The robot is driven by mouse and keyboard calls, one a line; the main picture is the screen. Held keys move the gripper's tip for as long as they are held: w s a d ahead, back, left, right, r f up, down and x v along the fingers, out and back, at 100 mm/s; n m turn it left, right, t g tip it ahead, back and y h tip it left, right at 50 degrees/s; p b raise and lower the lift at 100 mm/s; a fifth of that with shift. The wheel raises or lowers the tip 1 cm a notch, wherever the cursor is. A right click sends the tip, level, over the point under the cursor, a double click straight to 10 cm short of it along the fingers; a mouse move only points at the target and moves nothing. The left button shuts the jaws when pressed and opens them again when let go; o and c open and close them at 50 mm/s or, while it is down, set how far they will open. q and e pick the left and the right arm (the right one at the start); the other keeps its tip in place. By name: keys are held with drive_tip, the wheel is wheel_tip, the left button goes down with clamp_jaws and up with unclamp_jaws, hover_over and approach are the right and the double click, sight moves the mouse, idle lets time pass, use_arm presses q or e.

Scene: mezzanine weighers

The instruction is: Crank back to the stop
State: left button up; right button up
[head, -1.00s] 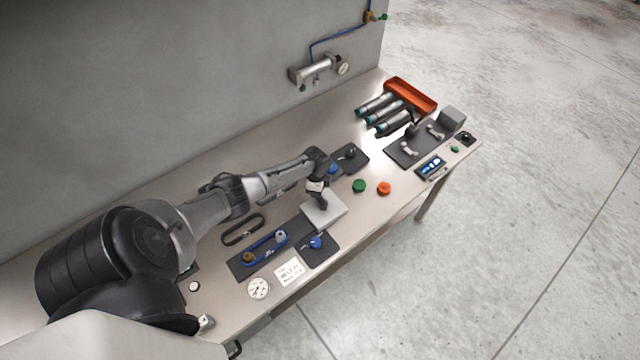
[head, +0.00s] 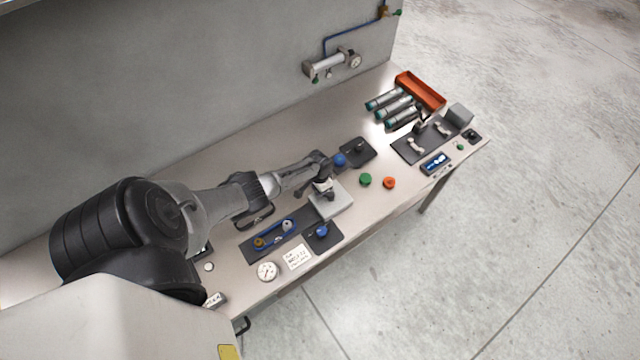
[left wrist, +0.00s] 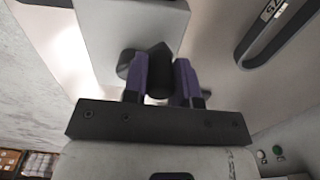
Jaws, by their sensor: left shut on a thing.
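A pale grey box (head: 333,201) stands on the bench in the head view. My left gripper (head: 322,187) is over its back-left part, at a dark crank handle. In the left wrist view, the purple fingers of my left gripper (left wrist: 160,82) are shut on a black crank knob (left wrist: 158,68), one finger on each side. The grey box (left wrist: 130,25) is just beyond it. The crank's arm is mostly hidden by the knob and fingers, so its angle is hard to tell. My right gripper is not in view.
Near the box are a plate with a blue knob (head: 322,230), a blue belt drive (head: 274,235), and a blue ball (head: 340,160). Green (head: 365,180) and orange (head: 389,183) buttons lie to the right. An orange tray (head: 421,91) stands at the far end.

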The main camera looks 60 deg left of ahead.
use_arm(q)
drive_tip(key=shift+s+d+n+p, duration=0.1)
drive_tip(key=shift+d+n+p, duration=0.2)
drive_tip(key=shift+n, duration=0.4)
drive_tip(key=o, duration=0.9)
drive_tip(key=shift+r+p, duration=0.4)
drive_tip(key=shift+r, duration=0.3)
wheel_tip(320, 180, up, 12)
drive_tip(key=shift+r+p, duration=0.2)
drive_tip(key=shift+p, duration=0.1)
